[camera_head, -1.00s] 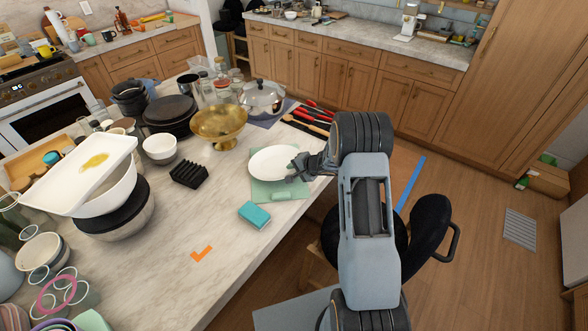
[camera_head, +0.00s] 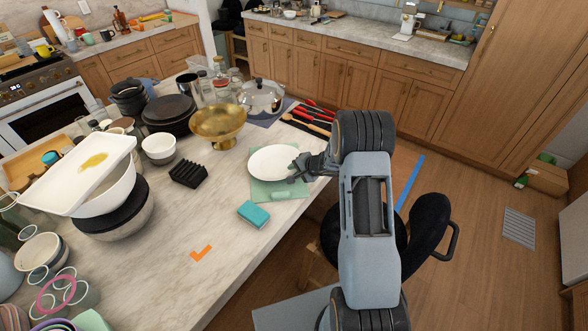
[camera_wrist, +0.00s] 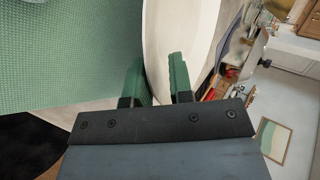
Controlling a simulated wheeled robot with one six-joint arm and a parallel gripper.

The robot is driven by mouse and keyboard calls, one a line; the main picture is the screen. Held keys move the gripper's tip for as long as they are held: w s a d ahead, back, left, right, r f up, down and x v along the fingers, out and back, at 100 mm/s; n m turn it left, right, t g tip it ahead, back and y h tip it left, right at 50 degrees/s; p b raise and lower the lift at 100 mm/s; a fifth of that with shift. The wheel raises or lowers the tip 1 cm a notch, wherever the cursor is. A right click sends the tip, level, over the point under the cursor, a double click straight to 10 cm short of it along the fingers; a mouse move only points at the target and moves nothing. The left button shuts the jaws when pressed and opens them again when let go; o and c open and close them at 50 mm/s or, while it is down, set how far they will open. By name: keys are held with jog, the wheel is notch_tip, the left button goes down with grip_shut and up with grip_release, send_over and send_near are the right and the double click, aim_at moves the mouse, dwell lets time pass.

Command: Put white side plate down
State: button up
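The white side plate (camera_head: 273,162) lies on or just above a pale green mat (camera_head: 262,192) near the island's edge, looking level. My gripper (camera_head: 297,168) reaches in from the right at the plate's right rim. In the wrist view the plate (camera_wrist: 202,35) shows nearly edge-on beside the green mat (camera_wrist: 65,50). The two green fingertips of my gripper (camera_wrist: 158,82) stand apart, one to each side of the plate's near rim. A gap shows between them, and no firm hold on the rim is visible. Exact contact is hard to see.
A teal sponge (camera_head: 253,214) lies in front of the mat. A black rack (camera_head: 188,174), a gold bowl (camera_head: 219,124) and a glass-lidded pot (camera_head: 262,97) stand left of and behind the plate. Red-handled utensils (camera_head: 308,118) lie behind it. The front counter is clear around an orange check mark (camera_head: 201,253).

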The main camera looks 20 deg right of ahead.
jog(key=shift+s+d, duration=0.6)
jog(key=shift+s, duration=0.25)
jog(key=shift+s+d, duration=0.6)
jog(key=shift+s, duration=0.2)
jog(key=shift+s+d, duration=0.6)
jog(key=shift+s, duration=0.25)
dwell(0.8)
jog(key=shift+o, duration=0.2)
jog(key=o, duration=0.5)
